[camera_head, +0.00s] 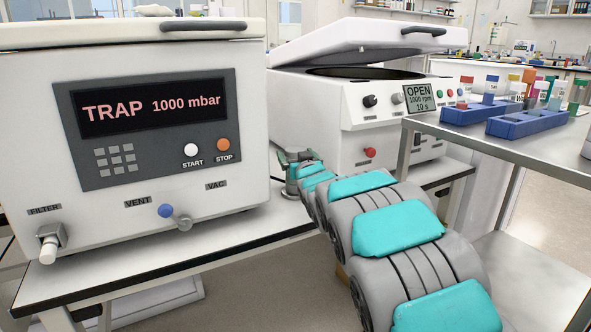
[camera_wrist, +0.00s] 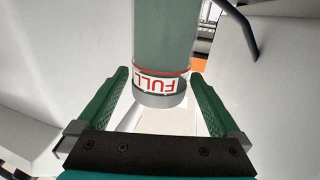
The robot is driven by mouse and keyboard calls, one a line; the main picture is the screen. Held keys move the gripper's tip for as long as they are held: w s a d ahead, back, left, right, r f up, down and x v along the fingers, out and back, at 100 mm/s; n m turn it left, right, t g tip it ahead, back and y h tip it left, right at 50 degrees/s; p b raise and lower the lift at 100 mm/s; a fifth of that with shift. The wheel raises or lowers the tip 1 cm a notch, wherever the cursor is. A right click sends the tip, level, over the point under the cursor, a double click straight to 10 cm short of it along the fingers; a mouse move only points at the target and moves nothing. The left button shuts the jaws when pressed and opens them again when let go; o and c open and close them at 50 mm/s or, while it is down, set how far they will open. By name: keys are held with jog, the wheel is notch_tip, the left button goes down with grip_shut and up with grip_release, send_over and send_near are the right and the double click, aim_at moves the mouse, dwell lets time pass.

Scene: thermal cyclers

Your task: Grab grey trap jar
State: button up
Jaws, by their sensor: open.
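The trap jar (camera_wrist: 165,35) shows in the wrist view as a grey-green cylinder with a red line, a white label reading FULL upside down, and a grey band at its near end. My gripper (camera_wrist: 159,76) is open, with one green finger on each side of the jar's near end. Gaps show between the fingers and the jar, so it is not gripped. In the head view my gripper (camera_head: 297,157) reaches into the gap between two white machines. The jar cannot be made out clearly there, and its far end is cut off in the wrist view.
A white machine (camera_head: 235,105) reading TRAP 1000 mbar stands left of my arm on a white bench (camera_head: 160,268). A machine with a raised lid (camera_head: 370,38) and an OPEN display stands right. A metal shelf (camera_head: 545,148) with blue tube racks (camera_head: 520,124) is at the right.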

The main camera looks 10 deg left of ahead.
jog(key=shift+x, duration=1.85)
jog(key=shift+f, duration=0.15)
jog(key=shift+c, duration=0.2)
grip_shut()
